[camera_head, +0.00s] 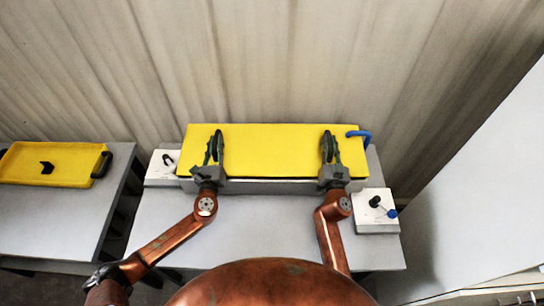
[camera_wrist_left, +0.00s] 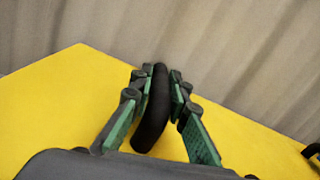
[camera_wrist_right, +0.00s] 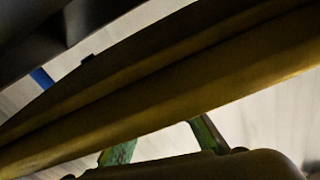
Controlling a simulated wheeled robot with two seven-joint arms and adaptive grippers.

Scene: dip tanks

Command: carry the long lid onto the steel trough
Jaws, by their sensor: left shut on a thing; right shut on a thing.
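The long yellow lid (camera_head: 270,150) lies roughly level over the steel trough (camera_head: 268,187), with its long side across my front. Only a strip of the trough's front shows below the lid; I cannot tell whether the lid touches the rim. My left gripper (camera_head: 214,150) is shut on the lid's left black handle, and the left wrist view shows this handle (camera_wrist_left: 152,112) between the green finger pads. My right gripper (camera_head: 328,150) is shut on the lid near its right end, at the right handle. The right wrist view is dark and mostly filled by an edge-like band, hiding that grip.
A grey table (camera_head: 270,237) carries the trough. A control box (camera_head: 375,222) with knobs stands at right, a white box (camera_head: 160,180) at left. A blue pipe (camera_head: 366,135) rises behind the lid's right end. A corrugated wall stands behind.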

